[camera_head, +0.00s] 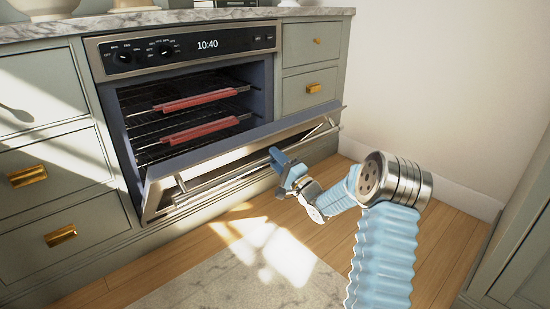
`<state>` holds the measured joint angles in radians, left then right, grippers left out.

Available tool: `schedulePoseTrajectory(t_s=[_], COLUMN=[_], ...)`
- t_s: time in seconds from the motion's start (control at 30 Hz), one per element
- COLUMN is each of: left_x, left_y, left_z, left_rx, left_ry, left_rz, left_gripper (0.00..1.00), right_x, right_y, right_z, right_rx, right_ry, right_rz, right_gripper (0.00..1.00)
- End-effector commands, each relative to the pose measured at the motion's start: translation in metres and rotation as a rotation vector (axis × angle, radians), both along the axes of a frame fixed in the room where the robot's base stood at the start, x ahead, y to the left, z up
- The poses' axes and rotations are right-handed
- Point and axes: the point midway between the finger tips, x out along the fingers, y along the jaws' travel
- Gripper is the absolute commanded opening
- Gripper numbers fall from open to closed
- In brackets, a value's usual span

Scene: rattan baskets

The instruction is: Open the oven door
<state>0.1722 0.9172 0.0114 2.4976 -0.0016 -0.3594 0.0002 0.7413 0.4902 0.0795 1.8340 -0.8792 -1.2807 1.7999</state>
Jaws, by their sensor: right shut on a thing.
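The oven (190,50) is built into the cabinets at the left of the head view, with a black control panel reading 10:40. Its door (244,147) is tilted well down and outward, so the cavity and its racks are exposed. A metal bar handle (225,180) runs along the door's outer face. My right gripper (278,163) is at the right part of the handle, shut on it; the fingertips are partly hidden by the gripper body and door. My left gripper is not in the view.
Two racks with red front guards (200,129) are inside the oven. Drawers with brass pulls (61,236) flank it, under a marble counter (110,24). A pale rug (230,280) lies on the wood floor. Another cabinet (515,245) stands at the right edge.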

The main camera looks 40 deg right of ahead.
Motion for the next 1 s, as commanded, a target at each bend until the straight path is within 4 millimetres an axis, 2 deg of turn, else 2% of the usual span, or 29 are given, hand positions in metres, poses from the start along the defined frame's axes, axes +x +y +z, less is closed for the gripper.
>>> schedulePoseTrajectory(t_s=[0.07,0.1,0.23,0.53,0.67,0.77,0.9,0.93,1.0], left_x=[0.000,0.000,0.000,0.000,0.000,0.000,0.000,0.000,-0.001], left_y=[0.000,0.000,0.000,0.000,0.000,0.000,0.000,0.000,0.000], left_z=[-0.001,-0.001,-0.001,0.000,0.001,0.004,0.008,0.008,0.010], left_rx=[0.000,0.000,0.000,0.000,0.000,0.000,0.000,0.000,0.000], left_ry=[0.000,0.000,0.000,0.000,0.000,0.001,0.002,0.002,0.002], left_rz=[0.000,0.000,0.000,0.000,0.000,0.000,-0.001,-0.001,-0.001], left_gripper=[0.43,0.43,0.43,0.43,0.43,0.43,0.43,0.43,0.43], right_x=[0.001,0.001,0.002,0.001,-0.009,-0.026,-0.059,-0.067,-0.083], right_y=[0.001,0.001,0.002,0.001,-0.001,-0.002,-0.005,-0.006,-0.007], right_z=[-0.008,-0.008,-0.007,-0.003,-0.006,-0.011,-0.021,-0.024,-0.028], right_rx=[0.006,0.006,0.004,0.002,0.002,0.003,0.003,0.004,0.002], right_ry=[0.017,0.017,0.015,0.008,0.008,0.009,0.009,0.007,0.007], right_rz=[0.001,0.001,0.002,0.001,-0.001,-0.002,-0.003,-0.003,-0.003], right_gripper=[0.00,0.30,0.50,0.50,0.50,0.50,0.50,0.53,0.67])
